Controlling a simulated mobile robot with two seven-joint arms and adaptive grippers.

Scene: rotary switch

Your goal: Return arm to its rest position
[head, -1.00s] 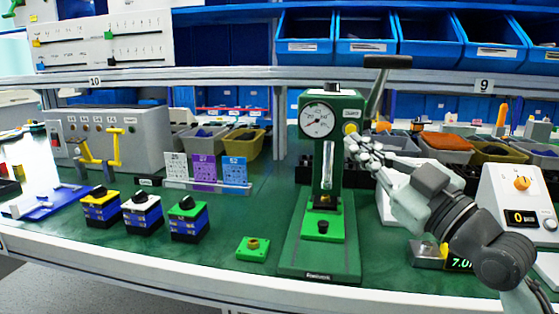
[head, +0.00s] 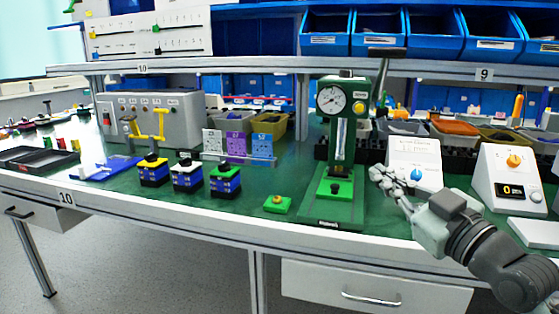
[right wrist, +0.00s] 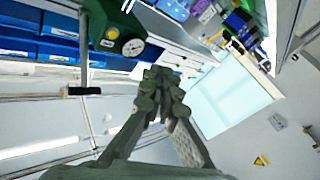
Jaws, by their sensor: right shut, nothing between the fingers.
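My right gripper (head: 378,172) is shut and empty. It hangs in the air to the right of the green press, its fingers pointing up and left. In the right wrist view its closed fingers (right wrist: 160,80) hold nothing. A white box with a blue rotary knob (head: 415,174) stands just right of the gripper, partly covered by my arm. A second white box with an orange rotary knob (head: 514,160) and a small display stands further right. My left gripper is not in view.
A green press (head: 342,130) with a round gauge and a black-handled lever (head: 387,54) stands left of the gripper. Blue bins (head: 434,36) line the shelf above. Small switch blocks (head: 225,180) stand further left. The floor in front of the bench is clear.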

